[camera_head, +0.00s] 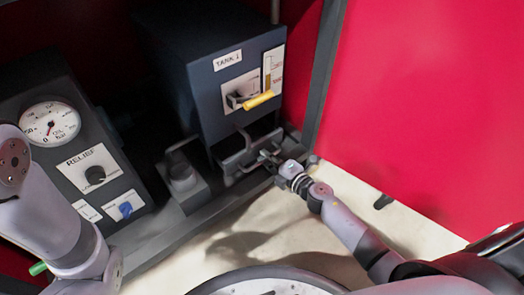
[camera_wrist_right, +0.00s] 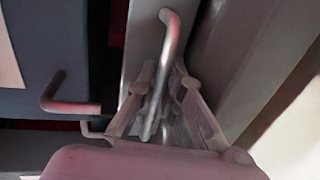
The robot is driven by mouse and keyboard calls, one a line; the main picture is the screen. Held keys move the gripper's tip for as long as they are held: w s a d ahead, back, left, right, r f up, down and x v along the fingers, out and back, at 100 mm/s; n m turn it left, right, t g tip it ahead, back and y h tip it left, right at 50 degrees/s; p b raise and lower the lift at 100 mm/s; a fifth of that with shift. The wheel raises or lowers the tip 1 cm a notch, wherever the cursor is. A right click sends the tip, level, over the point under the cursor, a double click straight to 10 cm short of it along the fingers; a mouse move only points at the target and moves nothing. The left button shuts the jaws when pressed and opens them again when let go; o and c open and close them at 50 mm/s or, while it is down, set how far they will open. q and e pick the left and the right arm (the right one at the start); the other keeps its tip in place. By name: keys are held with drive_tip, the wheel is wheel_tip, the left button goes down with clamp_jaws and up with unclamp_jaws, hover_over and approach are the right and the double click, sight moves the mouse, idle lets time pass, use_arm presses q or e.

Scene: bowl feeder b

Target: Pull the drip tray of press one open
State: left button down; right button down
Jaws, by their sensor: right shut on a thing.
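The drip tray (camera_head: 240,159) is a grey drawer-like piece at the foot of the dark blue tank unit (camera_head: 205,85). My right gripper (camera_head: 268,156) is at the tray's front in the head view. In the right wrist view a bent metal bar handle (camera_wrist_right: 170,40) runs between the fingers of my right gripper (camera_wrist_right: 160,95), which are shut on it. The contact is partly hidden in the head view. How far the tray stands out is hard to tell. My left arm comes in at the left edge; its gripper does not show clearly.
The tank has a yellow-handled lever (camera_head: 258,100) on its front. A red panel (camera_head: 420,110) fills the right. Pale floor (camera_head: 275,222) is open in front.

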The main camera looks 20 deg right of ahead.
drive_tip(key=f+v, duration=0.1)
drive_tip(key=v, duration=0.7)
drive_tip(key=shift+s+f, duration=0.4)
drive_tip(key=shift+d, duration=0.1)
drive_tip(key=c, duration=1.7)
unclamp_jaws()
drive_tip(key=v, duration=1.2)
drive_tip(key=shift+s, duration=0.1)
